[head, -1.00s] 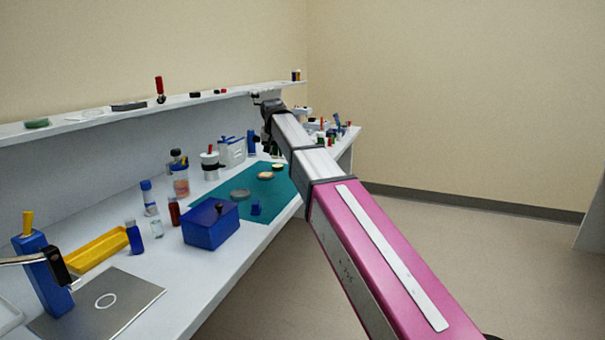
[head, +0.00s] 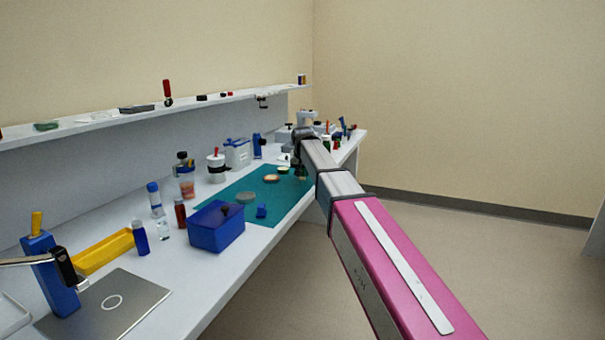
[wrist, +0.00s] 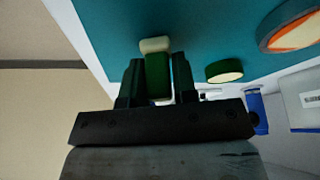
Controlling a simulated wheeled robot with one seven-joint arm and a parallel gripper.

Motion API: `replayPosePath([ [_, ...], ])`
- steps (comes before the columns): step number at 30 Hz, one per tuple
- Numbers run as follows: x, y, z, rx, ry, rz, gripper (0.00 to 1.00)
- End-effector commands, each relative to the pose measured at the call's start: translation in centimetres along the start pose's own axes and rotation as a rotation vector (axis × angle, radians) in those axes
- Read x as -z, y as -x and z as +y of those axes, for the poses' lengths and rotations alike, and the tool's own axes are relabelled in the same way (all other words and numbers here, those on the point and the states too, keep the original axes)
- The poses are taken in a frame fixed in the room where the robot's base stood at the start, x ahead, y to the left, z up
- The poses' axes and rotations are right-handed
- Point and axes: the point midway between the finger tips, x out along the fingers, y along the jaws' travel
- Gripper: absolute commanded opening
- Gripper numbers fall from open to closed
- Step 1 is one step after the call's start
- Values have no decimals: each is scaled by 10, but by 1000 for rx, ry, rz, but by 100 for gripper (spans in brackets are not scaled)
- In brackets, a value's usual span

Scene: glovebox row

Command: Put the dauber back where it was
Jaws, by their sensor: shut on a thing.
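My gripper (wrist: 158,80) is shut on a dark green piece with a cream end (wrist: 156,62), which looks like the dauber. It stands between the two dark fingers, cream end pointing away from the wrist. In the head view my gripper (head: 300,170) is low over the far end of the teal mat (head: 236,193). My arm partly hides it there, and I cannot tell whether the held piece touches the mat. A short green round piece with a cream face (wrist: 225,71) is beside the held one, apart from it.
Bottles and a white box (head: 237,153) line the back, below the shelf (head: 95,118).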

Motion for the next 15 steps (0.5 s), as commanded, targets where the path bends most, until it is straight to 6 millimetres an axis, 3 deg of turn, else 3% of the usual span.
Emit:
replayPosePath([
  [11,-2,-5,0,0,0,-1,2],
  [12,-2,-5,0,0,0,0,33],
  [14,-2,-5,0,0,0,0,52],
  [15,-2,-5,0,0,0,0,52],
])
